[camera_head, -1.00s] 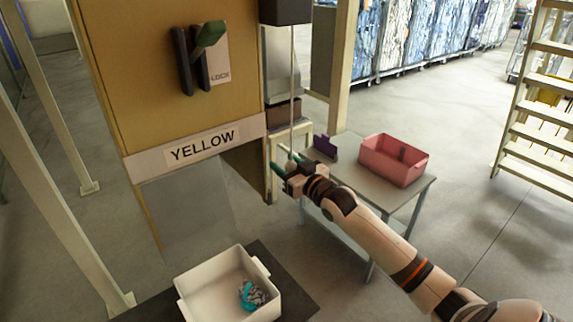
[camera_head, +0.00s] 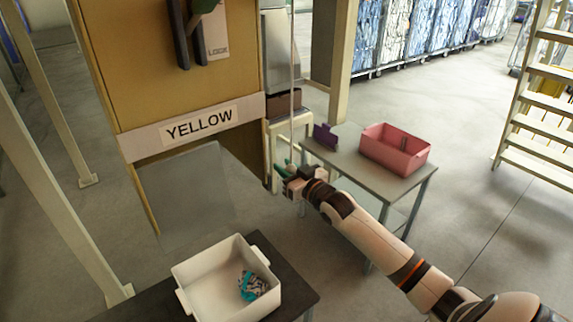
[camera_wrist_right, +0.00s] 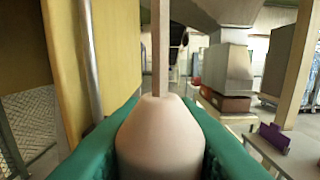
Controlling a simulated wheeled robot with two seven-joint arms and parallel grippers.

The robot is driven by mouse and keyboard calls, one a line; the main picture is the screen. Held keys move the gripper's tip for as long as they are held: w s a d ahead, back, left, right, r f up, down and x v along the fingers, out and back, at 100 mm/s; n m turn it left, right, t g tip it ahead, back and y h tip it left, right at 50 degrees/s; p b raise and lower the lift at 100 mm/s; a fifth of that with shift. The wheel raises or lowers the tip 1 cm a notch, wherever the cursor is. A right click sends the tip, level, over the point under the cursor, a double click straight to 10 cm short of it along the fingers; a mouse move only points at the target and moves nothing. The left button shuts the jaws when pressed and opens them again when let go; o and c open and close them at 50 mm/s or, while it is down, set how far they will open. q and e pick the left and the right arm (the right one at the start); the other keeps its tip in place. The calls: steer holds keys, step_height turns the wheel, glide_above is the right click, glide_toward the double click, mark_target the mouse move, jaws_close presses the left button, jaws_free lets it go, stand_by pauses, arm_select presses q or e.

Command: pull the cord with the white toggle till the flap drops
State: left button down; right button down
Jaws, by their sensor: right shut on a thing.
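The pale toggle (camera_wrist_right: 160,140) fills the middle of the right wrist view, between the green fingers of my right gripper (camera_head: 284,167). That gripper is shut on it. The cord (camera_wrist_right: 160,45) rises straight from the toggle's top; in the head view the cord (camera_head: 292,85) runs up beside the tan cabinet (camera_head: 150,70). In the head view the toggle is mostly hidden by the gripper. A translucent grey panel (camera_head: 185,195) shows below the YELLOW label (camera_head: 200,123); I cannot tell whether it is the flap. My left gripper is out of view.
A white bin (camera_head: 190,272) with a teal and grey bundle (camera_head: 252,286) inside stands on a dark table below the cabinet. A grey table (camera_head: 345,160) with a pink bin (camera_head: 393,150) and a purple holder (camera_head: 325,136) stands behind my right arm. A ladder stands at right.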

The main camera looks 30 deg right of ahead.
steer(key=c, duration=1.1)
jaws_free()
steer(key=s, duration=0.4)
steer(key=s+b, duration=0.1)
steer(key=s, duration=0.3)
steer(key=s+d+b, duration=0.1)
steer(key=s, duration=0.3)
steer(key=shift+f, duration=0.1)
